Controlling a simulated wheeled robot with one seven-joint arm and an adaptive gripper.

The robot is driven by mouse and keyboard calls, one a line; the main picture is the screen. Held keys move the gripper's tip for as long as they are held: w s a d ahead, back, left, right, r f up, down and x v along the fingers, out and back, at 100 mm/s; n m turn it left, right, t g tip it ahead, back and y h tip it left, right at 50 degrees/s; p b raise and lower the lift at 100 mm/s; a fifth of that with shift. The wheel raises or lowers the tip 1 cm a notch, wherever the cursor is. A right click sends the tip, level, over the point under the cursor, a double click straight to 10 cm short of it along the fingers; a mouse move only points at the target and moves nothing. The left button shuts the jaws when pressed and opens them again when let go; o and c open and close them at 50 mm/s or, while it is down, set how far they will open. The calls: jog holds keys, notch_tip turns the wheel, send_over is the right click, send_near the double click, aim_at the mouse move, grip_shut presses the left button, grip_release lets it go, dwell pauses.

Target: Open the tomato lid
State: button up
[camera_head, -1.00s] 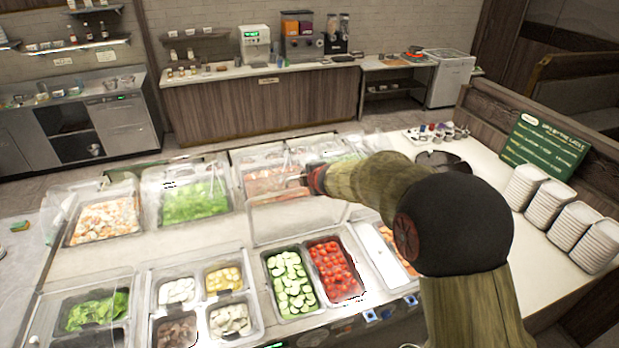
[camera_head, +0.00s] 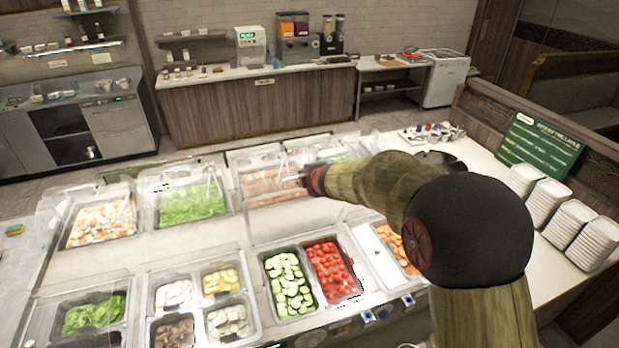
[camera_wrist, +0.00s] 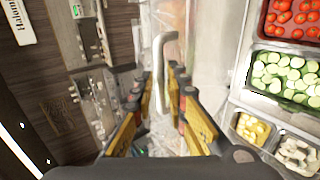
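The cherry tomatoes (camera_head: 331,270) lie in the front well, right of the sliced cucumber (camera_head: 288,284); both show uncovered from above. In the wrist view the tomatoes (camera_wrist: 292,18) are at the top right. A clear lid panel (camera_head: 285,222) seems to stand raised behind these two wells; its outline is faint. A white bar handle (camera_wrist: 160,72) stands between the fingers in the wrist view. My gripper (camera_wrist: 160,92) is open, its fingers on either side of the handle with gaps showing. In the head view my gripper (camera_head: 293,180) is small, beyond the raised panel; its fingers are hard to make out.
Covered wells of lettuce (camera_head: 190,203) and shrimp-like pieces (camera_head: 103,220) lie at left. Carrots (camera_head: 398,247) sit right of the tomatoes, under my arm. Plate stacks (camera_head: 560,215) and a green sign (camera_head: 540,147) stand at right. The counter between the rows is mostly clear.

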jog(key=v, duration=0.9)
jog(key=shift+s+r, duration=0.2)
jog(key=shift+s, duration=0.05)
jog(key=shift+d, duration=0.1)
jog(key=s+d+f+m+g+h+b, duration=0.2)
jog(key=s+d+f+m+h+b, duration=0.1)
jog(key=s+d+f+m, duration=0.45)
jog(key=s+d+f+m+g+h+b, duration=0.2)
jog(key=s+d+f+m+h+b, duration=0.15)
jog(key=s+d+m, duration=0.4)
jog(key=s+f+m+y+b, duration=0.1)
jog(key=s+f+m+b, duration=0.1)
jog(key=s+f+b, duration=0.4)
jog(key=s+f+m+y+b, duration=0.1)
jog(key=s+f+m+b, duration=0.1)
jog(key=s+f+b, duration=0.4)
jog(key=s+d+f+m+g+y+b, duration=0.1)
jog(key=s+f+b, duration=0.4)
jog(key=s+b, duration=0.6)
jog(key=s+m, duration=0.1)
jog(key=s, duration=0.2)
jog(key=shift+s+f+m+b, duration=0.3)
jog(key=shift+s+f+b, duration=0.05)
jog(key=shift+f, duration=0.05)
